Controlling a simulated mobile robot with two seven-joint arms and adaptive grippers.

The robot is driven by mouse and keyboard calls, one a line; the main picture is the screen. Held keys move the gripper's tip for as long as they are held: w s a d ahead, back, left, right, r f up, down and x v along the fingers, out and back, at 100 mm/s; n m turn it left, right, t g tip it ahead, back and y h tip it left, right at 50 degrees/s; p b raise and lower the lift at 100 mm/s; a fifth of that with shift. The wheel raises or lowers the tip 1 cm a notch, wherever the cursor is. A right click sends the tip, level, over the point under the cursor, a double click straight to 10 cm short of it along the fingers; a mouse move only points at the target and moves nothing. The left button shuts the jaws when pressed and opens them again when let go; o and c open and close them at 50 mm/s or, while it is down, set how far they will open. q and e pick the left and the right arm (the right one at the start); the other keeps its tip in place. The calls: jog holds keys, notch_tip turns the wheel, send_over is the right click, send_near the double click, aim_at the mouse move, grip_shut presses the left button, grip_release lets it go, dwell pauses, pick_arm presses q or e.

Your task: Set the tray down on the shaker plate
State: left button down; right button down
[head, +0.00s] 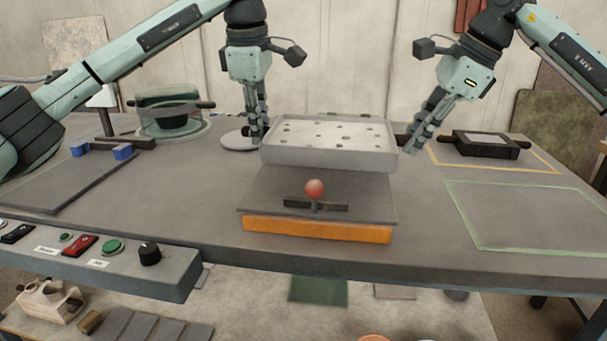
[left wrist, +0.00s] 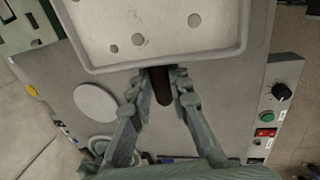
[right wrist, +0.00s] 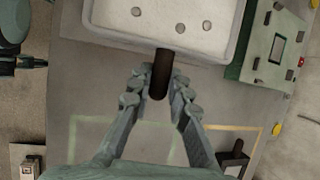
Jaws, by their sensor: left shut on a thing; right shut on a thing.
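A grey-white tray (head: 330,157) with a pale filling and several small grey lumps on it is held between my grippers and looks level. Below and in front of it is the shaker plate (head: 262,203), a dark grey top on an orange base. The tray hides the plate's rear part; the gap between them cannot be judged. My left gripper (head: 258,138) is shut on the tray's left dark handle (left wrist: 161,87). My right gripper (head: 410,140) is shut on the right dark handle (right wrist: 161,75).
A red ball (head: 314,188) on a dark bar (head: 330,207) is at the plate's front. A control panel (head: 120,262) lies front left, a green round pot (head: 166,115) back left, a dark handled box (head: 490,146) back right. The green-taped area (head: 540,215) is empty.

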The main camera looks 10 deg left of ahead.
pick_arm(q)
jog(key=shift+a, duration=0.65)
pick_arm(e)
jog(key=shift+a, duration=0.65)
pick_arm(q)
jog(key=shift+d, duration=0.1)
pick_arm(e)
jog(key=shift+d, duration=0.1)
pick_arm(q)
jog(key=shift+f, duration=0.15)
pick_arm(e)
jog(key=shift+f, duration=0.15)
